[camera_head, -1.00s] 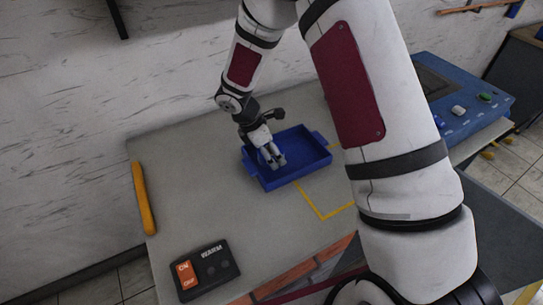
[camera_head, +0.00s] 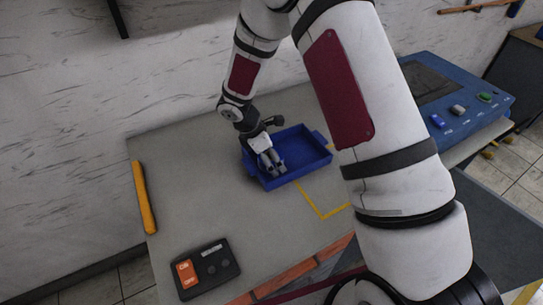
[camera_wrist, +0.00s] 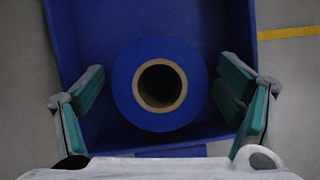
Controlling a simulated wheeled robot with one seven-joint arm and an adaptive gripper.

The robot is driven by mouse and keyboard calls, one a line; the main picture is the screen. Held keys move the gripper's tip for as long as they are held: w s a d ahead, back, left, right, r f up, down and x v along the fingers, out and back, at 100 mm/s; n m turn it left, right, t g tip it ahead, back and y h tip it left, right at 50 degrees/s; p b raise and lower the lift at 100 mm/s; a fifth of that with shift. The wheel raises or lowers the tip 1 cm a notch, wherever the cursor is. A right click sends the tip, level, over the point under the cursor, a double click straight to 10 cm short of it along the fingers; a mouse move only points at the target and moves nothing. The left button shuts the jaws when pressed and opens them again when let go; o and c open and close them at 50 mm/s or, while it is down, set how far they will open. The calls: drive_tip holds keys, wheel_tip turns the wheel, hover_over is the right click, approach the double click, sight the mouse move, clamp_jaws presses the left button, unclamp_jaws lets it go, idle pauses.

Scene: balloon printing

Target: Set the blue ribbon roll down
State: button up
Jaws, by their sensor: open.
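The blue ribbon roll (camera_wrist: 124,88) stands on end inside the blue tray in the wrist view, its tan core facing the camera. The blue tray (camera_head: 309,155) sits on the grey table, and its floor also shows in the wrist view (camera_wrist: 222,25). My gripper (camera_head: 276,171) is over the left part of the tray. In the wrist view my gripper (camera_wrist: 160,95) is open, one finger on each side of the roll, with gaps between the fingers and the roll. The roll cannot be made out in the head view.
A black control box (camera_head: 205,268) with an orange switch lies at the table's front left. A yellow bar (camera_head: 144,197) runs along the left edge. A blue machine with buttons (camera_head: 455,98) stands at the right. The grey table (camera_head: 200,200) is clear left of the tray.

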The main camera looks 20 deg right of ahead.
drive_tip(key=v, duration=1.2)
drive_tip(key=s+d+r+m, duration=0.3)
drive_tip(key=s+r+m, duration=0.1)
drive_tip(key=r, duration=0.5)
drive_tip(key=s+d+r+m+t+y, duration=0.1)
drive_tip(key=s+r+m, duration=0.5)
drive_tip(key=s, duration=0.6)
drive_tip(key=s+d+r+m+t+y, duration=0.2)
drive_tip(key=s+r+m, duration=0.4)
drive_tip(key=s, duration=0.6)
drive_tip(key=shift+d+r+m+t+y, duration=0.25)
drive_tip(key=shift+m+t+y, duration=0.4)
drive_tip(key=shift+m, duration=0.55)
drive_tip(key=shift+s, duration=0.15)
